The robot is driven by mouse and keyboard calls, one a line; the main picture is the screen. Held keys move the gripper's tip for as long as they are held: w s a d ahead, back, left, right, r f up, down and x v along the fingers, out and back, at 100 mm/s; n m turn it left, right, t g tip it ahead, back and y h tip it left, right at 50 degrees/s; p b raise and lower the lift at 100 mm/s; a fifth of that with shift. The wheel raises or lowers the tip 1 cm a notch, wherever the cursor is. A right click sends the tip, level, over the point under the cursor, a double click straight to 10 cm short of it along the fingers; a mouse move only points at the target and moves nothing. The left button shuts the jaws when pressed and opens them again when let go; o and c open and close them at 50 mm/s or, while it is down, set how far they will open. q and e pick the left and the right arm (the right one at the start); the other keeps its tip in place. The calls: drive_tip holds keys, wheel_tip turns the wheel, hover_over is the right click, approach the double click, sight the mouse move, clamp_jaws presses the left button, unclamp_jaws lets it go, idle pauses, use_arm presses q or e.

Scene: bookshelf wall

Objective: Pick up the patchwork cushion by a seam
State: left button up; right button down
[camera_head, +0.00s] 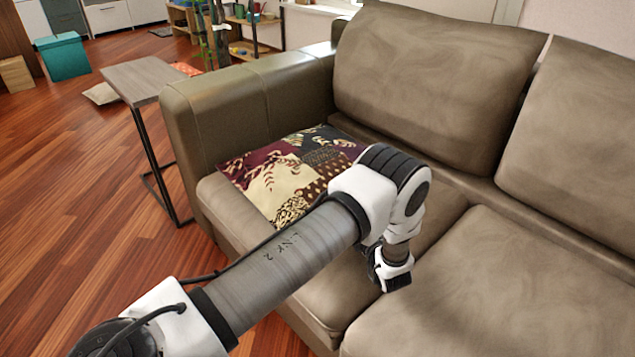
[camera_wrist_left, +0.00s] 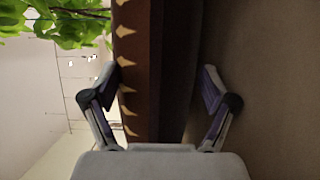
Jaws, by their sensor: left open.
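The patchwork cushion (camera_head: 270,180) lies flat on the sofa seat (camera_head: 240,210) against the left armrest, in maroon, cream, dark and brown printed patches. My left arm crosses in front of it and hides its right part. In the left wrist view my left gripper (camera_wrist_left: 160,75) is open. A dark brown cushion edge with cream motifs (camera_wrist_left: 130,70) runs between the two spread fingers. I cannot tell whether either finger touches it. My right gripper is not in view.
The sofa's armrest (camera_head: 245,95) and backrest cushions (camera_head: 430,80) rise beside and behind the cushion. A small side table (camera_head: 147,78) stands left of the armrest. The seat at right (camera_head: 480,300) is clear. Green leaves (camera_wrist_left: 70,25) show in the wrist view.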

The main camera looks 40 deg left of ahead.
use_arm(q)
drive_tip(key=shift+w+a, duration=0.1)
drive_tip(key=shift+a, duration=0.05)
clamp_jaws()
drive_tip(key=shift+r, duration=0.1)
